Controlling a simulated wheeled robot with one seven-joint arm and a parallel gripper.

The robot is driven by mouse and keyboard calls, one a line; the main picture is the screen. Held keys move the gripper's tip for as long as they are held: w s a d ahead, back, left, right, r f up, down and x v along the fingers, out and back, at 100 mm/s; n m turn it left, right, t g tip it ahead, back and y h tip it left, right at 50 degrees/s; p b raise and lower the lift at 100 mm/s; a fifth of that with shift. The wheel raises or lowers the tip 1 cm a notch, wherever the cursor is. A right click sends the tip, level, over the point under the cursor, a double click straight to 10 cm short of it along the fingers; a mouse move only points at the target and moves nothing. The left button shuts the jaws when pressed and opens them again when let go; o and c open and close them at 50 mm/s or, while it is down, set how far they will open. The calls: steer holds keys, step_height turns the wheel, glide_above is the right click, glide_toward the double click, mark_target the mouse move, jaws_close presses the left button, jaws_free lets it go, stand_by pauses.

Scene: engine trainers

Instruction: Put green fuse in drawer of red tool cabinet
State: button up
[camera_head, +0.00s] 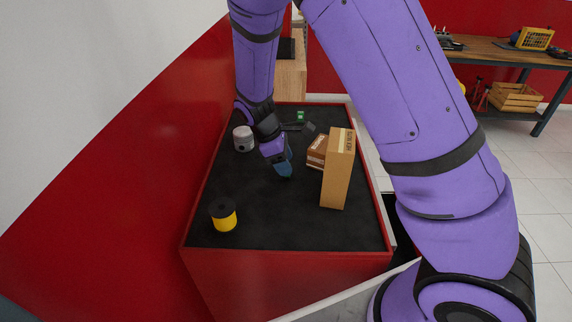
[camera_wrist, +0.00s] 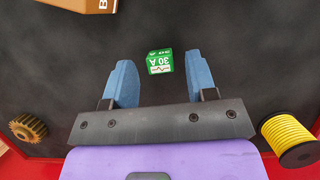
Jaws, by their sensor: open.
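My gripper (camera_wrist: 160,80) is open, with one blue finger on each side of the fuse and a gap to both. In the head view my gripper (camera_head: 284,170) points down close over the cabinet top, and its fingers hide what is between them. The red tool cabinet (camera_head: 290,272) has a black top. A drawer (camera_head: 400,236) seems to stand out from its right side, mostly hidden by my arm.
Cardboard boxes (camera_head: 338,170) stand right of my gripper. A yellow spool (camera_head: 223,218) is at the near left, a grey piston (camera_head: 243,138) at the far left. A small green item (camera_head: 300,116) lies farther back. A brown gear (camera_wrist: 28,127) shows in the wrist view.

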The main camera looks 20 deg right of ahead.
steer(key=v, duration=1)
steer(key=s+d+r+m+t+y, duration=0.1)
steer(key=s+d+r+m+y, duration=0.25)
steer(key=r, duration=0.55)
steer(key=s+d+r+m+t, duration=0.2)
steer(key=s+d+r+m, duration=0.1)
steer(key=s, duration=0.4)
steer(key=s+d+r+m+t, duration=0.2)
steer(key=s+r, duration=0.3)
steer(key=s, duration=0.3)
steer(key=s+d+r+m+t, duration=0.2)
steer(key=s+d+r+m, duration=0.1)
steer(key=s, duration=0.5)
steer(key=shift+d+r+m+y, duration=0.35)
steer(key=shift+r+m, duration=0.25)
steer(key=shift+m, duration=0.15)
steer(key=shift+s, duration=0.35)
steer(key=shift+c, duration=0.3)
